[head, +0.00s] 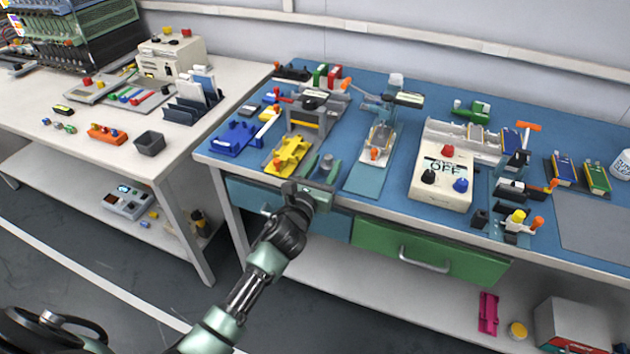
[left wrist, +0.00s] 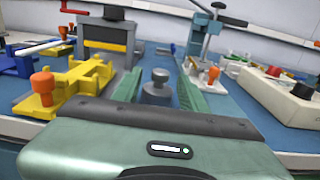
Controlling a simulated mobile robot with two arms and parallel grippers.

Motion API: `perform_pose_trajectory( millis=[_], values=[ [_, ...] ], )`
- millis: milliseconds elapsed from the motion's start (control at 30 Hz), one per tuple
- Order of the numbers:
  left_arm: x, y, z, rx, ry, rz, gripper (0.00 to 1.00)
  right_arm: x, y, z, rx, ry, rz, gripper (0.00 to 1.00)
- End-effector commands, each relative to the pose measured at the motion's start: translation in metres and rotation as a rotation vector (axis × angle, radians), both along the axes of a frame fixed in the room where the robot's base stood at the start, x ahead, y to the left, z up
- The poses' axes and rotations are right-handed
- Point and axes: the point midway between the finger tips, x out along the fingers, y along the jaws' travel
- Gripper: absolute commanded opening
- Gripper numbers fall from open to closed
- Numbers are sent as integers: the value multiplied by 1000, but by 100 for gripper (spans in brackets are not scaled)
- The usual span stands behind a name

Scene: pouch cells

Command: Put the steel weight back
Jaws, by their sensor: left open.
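The steel weight (head: 327,161) is a small grey cylinder with a knob on top. It stands upright on the blue bench mat near the front edge. In the left wrist view the weight (left wrist: 157,90) stands between the two green fingers. My left gripper (head: 322,172) is open, with a finger on either side of the weight. I see a gap on each side of it, and the fingers are not closed on it. The foot of the weight is partly hidden by the gripper body. My right gripper is not in view.
A yellow fixture (head: 288,154) with an orange knob is close left of the gripper. A clamp stand (head: 376,150) on a pale plate is to the right. A white control box (head: 443,168) stands further right. Drawers (head: 425,253) are below the bench edge.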

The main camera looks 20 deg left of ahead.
Motion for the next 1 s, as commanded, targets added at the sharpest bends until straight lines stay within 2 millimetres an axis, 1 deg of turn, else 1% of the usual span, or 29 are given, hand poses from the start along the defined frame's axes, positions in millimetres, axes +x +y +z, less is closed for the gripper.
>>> perform_pose_trajectory(
  millis=[33, 200, 300, 400, 500, 600, 1000],
  values=[
    [-13, 0, -1, 0, 1, -2, 43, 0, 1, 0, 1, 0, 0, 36],
    [-50, 1, -1, 0, 1, -1, 43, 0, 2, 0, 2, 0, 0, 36],
    [-68, 2, 0, -1, 0, -2, 43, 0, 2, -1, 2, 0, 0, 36],
    [-82, 2, -1, 0, 1, -1, 43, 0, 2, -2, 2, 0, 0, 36],
    [-90, 3, 0, -2, 0, 0, 43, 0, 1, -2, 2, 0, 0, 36],
    [-93, 3, 0, -1, -1, 0, 43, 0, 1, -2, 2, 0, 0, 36],
    [-93, 3, 1, -1, -1, 0, 43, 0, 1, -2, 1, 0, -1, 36]
  ],
)
